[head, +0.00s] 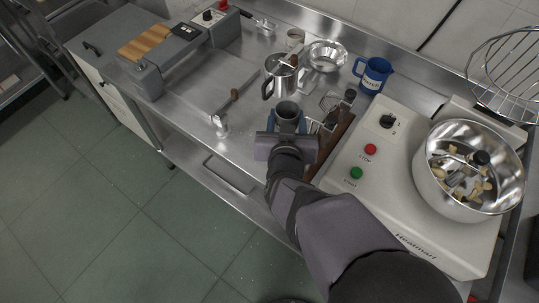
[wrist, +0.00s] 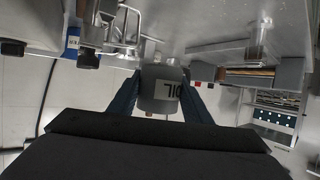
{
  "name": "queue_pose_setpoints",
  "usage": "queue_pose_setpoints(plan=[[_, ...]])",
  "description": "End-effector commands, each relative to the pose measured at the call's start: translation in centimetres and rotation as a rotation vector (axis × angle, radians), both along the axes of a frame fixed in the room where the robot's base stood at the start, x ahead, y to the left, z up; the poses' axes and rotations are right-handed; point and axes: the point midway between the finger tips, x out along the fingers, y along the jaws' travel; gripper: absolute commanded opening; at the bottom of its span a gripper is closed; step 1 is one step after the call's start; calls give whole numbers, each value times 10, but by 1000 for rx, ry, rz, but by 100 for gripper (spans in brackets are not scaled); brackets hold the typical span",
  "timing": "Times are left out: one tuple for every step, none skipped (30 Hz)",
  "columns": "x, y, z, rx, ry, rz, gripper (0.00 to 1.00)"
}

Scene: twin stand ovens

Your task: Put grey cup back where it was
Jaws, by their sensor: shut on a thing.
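The grey cup (head: 288,109) is between the blue fingers of my gripper (head: 287,122), at the front middle of the steel counter. In the wrist view the cup (wrist: 160,88) shows a pale label with dark letters and appears upside down in the picture. The two fingers of my gripper (wrist: 160,100) press on it from both sides. I cannot tell whether its base touches the counter. My gripper and wrist hide its lower part in the head view.
A rack of utensils (head: 330,108) stands just right of the cup. A steel pot (head: 279,78), a steel bowl (head: 326,56) and a blue jug (head: 374,75) stand behind. A white machine (head: 390,165) with a metal bowl (head: 462,185) is at right.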

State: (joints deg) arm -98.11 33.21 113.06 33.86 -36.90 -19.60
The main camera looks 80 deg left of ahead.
Motion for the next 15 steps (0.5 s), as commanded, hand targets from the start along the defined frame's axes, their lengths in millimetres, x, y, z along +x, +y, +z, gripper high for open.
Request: queue_pose_setpoints(plan=[[-13,1,-8,1,0,22,20],[-19,2,-9,1,0,31,20],[-26,2,-11,1,-1,43,20],[-30,2,-12,2,-1,50,20],[-34,3,-13,2,-1,56,20],[-38,3,-13,2,-1,63,20],[-41,3,-14,2,-1,66,20],[-42,3,-14,2,0,69,20],[-44,3,-14,1,0,72,20],[-45,3,-14,1,-1,74,20],[-45,3,-14,1,-1,74,20],[-45,3,-15,1,-1,75,20],[-45,3,-15,0,-1,74,20],[-45,3,-17,0,-1,74,20],[-45,3,-20,-2,-1,73,20]])
